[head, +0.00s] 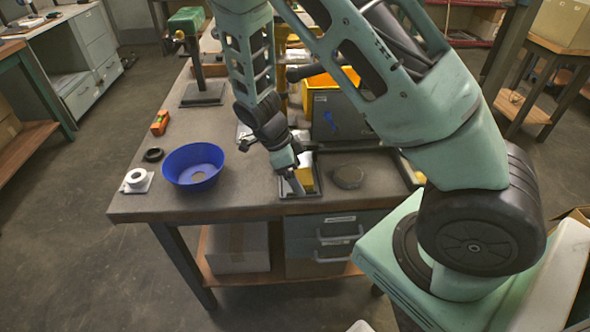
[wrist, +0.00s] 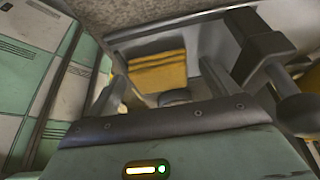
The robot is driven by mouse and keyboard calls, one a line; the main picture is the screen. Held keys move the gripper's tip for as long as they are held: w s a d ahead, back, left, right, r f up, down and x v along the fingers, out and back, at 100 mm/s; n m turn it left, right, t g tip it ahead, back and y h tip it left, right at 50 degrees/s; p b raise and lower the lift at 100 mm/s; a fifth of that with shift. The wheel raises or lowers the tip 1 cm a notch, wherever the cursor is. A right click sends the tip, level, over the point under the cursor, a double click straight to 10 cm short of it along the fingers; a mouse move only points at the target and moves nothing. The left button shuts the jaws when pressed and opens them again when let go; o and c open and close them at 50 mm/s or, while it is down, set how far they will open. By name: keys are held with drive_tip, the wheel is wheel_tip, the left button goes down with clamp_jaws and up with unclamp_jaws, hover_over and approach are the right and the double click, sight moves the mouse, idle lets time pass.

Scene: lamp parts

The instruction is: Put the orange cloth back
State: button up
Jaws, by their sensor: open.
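A folded orange-yellow cloth (head: 307,173) lies in a small dark tray (head: 286,196) at the bench's front edge, partly hidden by my gripper in the head view. In the wrist view the cloth (wrist: 158,72) shows as a stacked fold between and beyond my two fingers, against a grey wall. My gripper (head: 297,185) points down over the tray, right beside the cloth. Its fingers (wrist: 162,84) are spread apart with a gap between them. I cannot tell whether either finger touches the cloth.
A blue bowl (head: 194,166), a white spool (head: 137,180) and a black ring (head: 153,155) sit left on the bench. A tray with a dark round disc (head: 348,176) is just right of my gripper.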

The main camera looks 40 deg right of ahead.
drive_tip(key=v, duration=1.1)
drive_tip(key=s+a+r+n+y, duration=0.1)
drive_tip(key=s+a+r+n, duration=0.1)
drive_tip(key=s+a+n, duration=0.4)
drive_tip(key=s+a+r+n+t+y, duration=0.1)
drive_tip(key=s+a+n, duration=0.5)
drive_tip(key=n, duration=0.9)
drive_tip(key=s+a+r+n+t+y, duration=0.1)
drive_tip(key=s+a+r+n, duration=0.3)
drive_tip(key=s+n, duration=0.5)
drive_tip(key=shift+s+a+n+y+b, duration=0.2)
drive_tip(key=shift+a+n+y+b, duration=0.3)
drive_tip(key=shift+a+n, duration=0.7)
drive_tip(key=shift+d+r, duration=0.1)
drive_tip(key=shift+d, duration=0.05)
